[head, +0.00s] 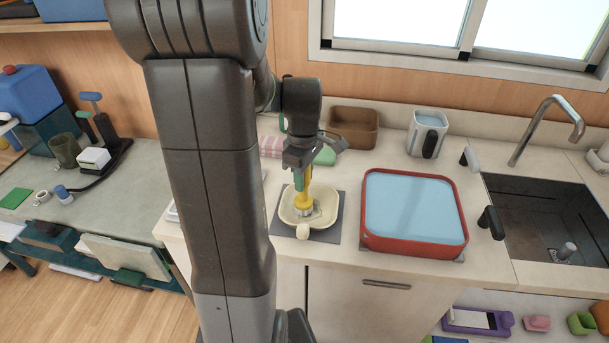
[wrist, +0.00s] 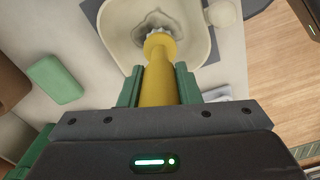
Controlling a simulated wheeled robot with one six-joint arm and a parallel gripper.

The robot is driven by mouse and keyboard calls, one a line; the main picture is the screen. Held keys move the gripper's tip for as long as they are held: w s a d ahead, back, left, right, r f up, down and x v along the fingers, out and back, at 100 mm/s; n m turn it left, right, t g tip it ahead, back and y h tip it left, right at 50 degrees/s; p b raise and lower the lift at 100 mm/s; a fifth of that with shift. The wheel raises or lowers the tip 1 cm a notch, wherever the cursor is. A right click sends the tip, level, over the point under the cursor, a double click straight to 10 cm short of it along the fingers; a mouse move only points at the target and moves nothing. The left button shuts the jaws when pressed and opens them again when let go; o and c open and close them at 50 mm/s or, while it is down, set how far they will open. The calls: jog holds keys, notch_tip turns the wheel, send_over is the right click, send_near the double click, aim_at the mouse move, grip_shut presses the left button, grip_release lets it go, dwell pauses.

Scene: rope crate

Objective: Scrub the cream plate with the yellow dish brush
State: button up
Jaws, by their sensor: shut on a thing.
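My gripper (head: 299,180) is shut on the yellow dish brush (head: 303,199) and holds it upright above the cream plate. The brush also shows in the wrist view (wrist: 159,75) between the green fingers, with its pale bristles pointing at the plate. The cream plate (head: 328,202) is a deep dish with rounded corners on a grey mat (head: 333,229). In the wrist view the plate (wrist: 199,45) has a grey smudged patch (wrist: 152,22) just beyond the brush head. The bristles overlap this patch; I cannot tell whether they touch it.
A red basin (head: 412,245) of blue water stands right of the mat. A small cream round thing (head: 303,231) is at the plate's front edge. Behind are a green block (head: 325,156), a brown box (head: 354,127) and a white pitcher (head: 427,133). The sink (head: 550,220) is far right.

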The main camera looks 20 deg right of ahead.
jog(key=shift+s+d, duration=0.1)
jog(key=shift+s+d, duration=0.4)
jog(key=shift+d, duration=0.2)
jog(key=shift+s+d, duration=0.35)
jog(key=shift+d, duration=0.2)
jog(key=shift+w, duration=0.1)
jog(key=shift+w+a, duration=0.35)
jog(key=shift+a, duration=0.3)
jog(key=shift+w+a, duration=0.35)
jog(key=shift+a, duration=0.3)
jog(key=shift+s, duration=0.1)
jog(key=shift+s+d, duration=0.25)
jog(key=shift+s, duration=0.7)
